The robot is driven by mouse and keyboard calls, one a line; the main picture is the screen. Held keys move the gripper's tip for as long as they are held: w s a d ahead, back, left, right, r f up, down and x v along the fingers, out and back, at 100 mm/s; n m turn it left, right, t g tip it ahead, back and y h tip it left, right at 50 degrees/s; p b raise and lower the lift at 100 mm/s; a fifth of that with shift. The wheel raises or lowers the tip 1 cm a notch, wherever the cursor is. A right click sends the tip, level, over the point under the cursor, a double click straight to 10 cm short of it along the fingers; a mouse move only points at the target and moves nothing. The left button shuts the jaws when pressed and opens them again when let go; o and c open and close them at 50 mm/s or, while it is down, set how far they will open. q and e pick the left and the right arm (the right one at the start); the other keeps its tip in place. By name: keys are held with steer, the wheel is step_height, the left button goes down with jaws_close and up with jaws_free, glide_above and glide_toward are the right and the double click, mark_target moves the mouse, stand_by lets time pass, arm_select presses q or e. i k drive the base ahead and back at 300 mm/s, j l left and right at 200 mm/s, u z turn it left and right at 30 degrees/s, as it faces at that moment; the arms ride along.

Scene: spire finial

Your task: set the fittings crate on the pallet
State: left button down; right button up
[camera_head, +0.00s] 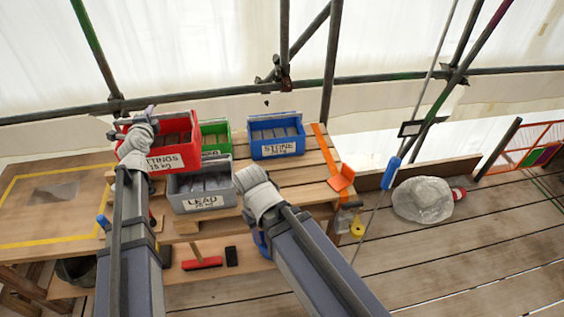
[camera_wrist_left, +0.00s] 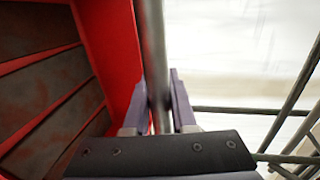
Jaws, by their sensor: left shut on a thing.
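The red fittings crate (camera_head: 192,154), its label partly covered by my left arm, is at the left end of the pallet, beside the green crate and behind the grey lead crate. My left gripper (camera_head: 138,122) is shut on the crate's grey bar at its left side. In the left wrist view the fingers (camera_wrist_left: 159,100) close around that bar, next to the red crate wall (camera_wrist_left: 112,50). I cannot tell whether the crate touches the pallet. The wooden pallet (camera_head: 300,178) shows bare slats at the right. My right wrist is beside the lead crate; its fingertips are hidden.
The pallet bears a blue stone crate (camera_head: 277,148), a green crate (camera_head: 222,128) and a grey lead crate (camera_head: 205,205). An orange bracket (camera_head: 341,178) lies at its right edge. Scaffold poles (camera_head: 332,60) stand behind. A yellow-outlined board (camera_head: 50,205) is at the left.

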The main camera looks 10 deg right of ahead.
mark_target(283, 183)
steer(key=l, duration=2)
